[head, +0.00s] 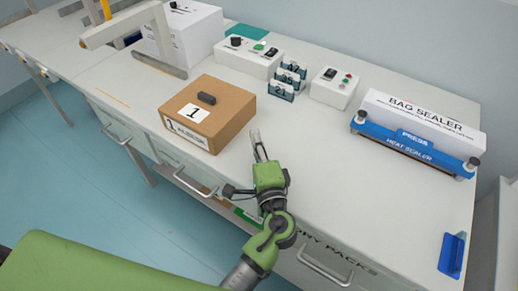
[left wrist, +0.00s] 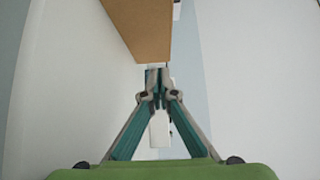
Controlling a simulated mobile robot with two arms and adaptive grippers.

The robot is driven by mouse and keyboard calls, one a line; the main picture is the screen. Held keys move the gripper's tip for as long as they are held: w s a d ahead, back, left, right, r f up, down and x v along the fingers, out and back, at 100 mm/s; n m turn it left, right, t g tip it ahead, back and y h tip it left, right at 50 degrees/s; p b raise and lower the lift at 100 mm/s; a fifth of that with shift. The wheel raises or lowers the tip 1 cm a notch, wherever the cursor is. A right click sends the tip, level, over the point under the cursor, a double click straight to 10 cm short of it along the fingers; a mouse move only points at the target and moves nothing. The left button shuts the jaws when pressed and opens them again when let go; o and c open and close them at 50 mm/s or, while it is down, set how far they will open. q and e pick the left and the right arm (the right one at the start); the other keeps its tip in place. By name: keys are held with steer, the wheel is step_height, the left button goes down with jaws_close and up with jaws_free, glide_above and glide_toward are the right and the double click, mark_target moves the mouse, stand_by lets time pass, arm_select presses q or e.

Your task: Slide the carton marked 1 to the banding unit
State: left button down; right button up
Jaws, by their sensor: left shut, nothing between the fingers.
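The brown carton marked 1 (head: 234,107) sits flat on the white counter, with a dark handle knob and a white label on top. My left gripper (head: 256,138) is shut and empty, just right of the carton, its fingers pointing toward the back of the counter. In the left wrist view the shut fingertips (left wrist: 157,75) are close to the carton's brown side (left wrist: 140,28); I cannot tell if they touch. A pale arch frame (head: 124,24) stands at the back left beside a white box (head: 190,38), whose lettering is too small to read. My right gripper is out of view.
Behind the carton are a control box (head: 247,57), small numbered blocks (head: 281,89) and another control box (head: 333,88). A blue-and-white bag sealer (head: 425,118) stands at the right. The counter's front edge has drawer handles (head: 195,184). The counter's right middle is clear.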

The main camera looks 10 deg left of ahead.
mark_target(239, 117)
arm_select(q)
steer(key=w+a, duration=0.1)
steer(key=w+a+p, duration=0.1)
steer(key=a, duration=0.1)
steer(key=shift+w+a+r, duration=0.15)
steer(key=shift+w, duration=0.25)
steer(key=shift+w+a, duration=0.1)
steer(key=shift+a, duration=0.25)
steer(key=shift+a+p, duration=0.25)
steer(key=shift+p, duration=0.05)
steer(key=shift+w+a, duration=0.1)
steer(key=shift+w, duration=0.05)
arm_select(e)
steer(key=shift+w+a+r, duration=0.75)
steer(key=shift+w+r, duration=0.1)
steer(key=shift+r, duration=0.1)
